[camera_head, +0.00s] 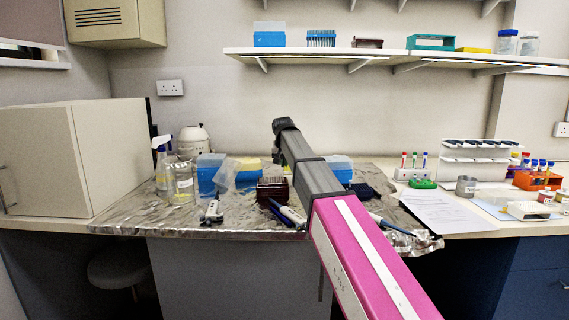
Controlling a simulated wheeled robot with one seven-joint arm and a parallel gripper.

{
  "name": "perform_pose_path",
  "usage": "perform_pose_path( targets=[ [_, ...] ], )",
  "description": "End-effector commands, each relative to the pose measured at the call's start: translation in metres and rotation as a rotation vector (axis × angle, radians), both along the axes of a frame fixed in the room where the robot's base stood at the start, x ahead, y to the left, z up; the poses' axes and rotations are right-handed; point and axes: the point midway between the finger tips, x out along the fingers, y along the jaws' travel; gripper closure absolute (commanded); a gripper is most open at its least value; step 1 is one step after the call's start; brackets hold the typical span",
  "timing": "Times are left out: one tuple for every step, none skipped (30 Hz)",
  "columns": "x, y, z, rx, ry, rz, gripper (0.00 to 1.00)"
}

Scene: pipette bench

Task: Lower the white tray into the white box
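A small, shallow, white tray-like object (528,211) lies at the right end of the bench, close to its front edge. It is small in the picture, so I cannot tell for sure that it is the white tray. I cannot pick out a white box with certainty. My pink and grey arm reaches from the bottom right up over the middle of the bench and ends in a dark rounded part. No gripper fingers show, and part of the bench is hidden behind the arm.
A foil-covered area (135,216) fills the middle bench, with bottles (180,184), a blue box (211,174), a dark red rack (272,189) and pipettes. A white pipette stand (475,152), a paper sheet (446,215) and an orange tube rack (537,181) stand right. A shelf (390,54) hangs above.

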Motion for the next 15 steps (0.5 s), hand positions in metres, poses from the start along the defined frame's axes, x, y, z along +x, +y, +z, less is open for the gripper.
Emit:
perform_pose_path(
  targets=[
    [0.0001,0.0,0.0001,0.0,0.0,0.0,0.8],
    [0.0001,0.0,0.0001,0.0,0.0,0.0,0.71],
    [0.0001,0.0,0.0001,0.0,0.0,0.0,0.67],
    [0.0001,0.0,0.0001,0.0,0.0,0.0,0.67],
    [0.0001,0.0,0.0001,0.0,0.0,0.0,0.67],
    [0.0,0.0,0.0002,0.0,0.0,0.0,0.67],
    [0.0,0.0,0.0002,0.0,0.0,0.0,0.67],
    [0.0,0.0,0.0002,0.0,0.0,0.0,0.67],
    [0.0,0.0,0.0001,0.0,0.0,0.0,0.67],
    [-0.0001,0.0,0.0003,0.0,0.0,0.0,0.67],
    [-0.0002,0.0,0.0008,0.0,0.0,0.0,0.67],
    [-0.0008,0.0001,0.0019,0.0,0.0,0.0,0.67],
    [-0.0013,0.0001,0.0035,0.0,0.0,0.0,0.67],
    [-0.0022,0.0002,0.0056,0.0,0.0,0.0,0.67],
    [-0.0038,0.0003,0.0094,0.0,-0.001,0.0,0.67]
  ],
)
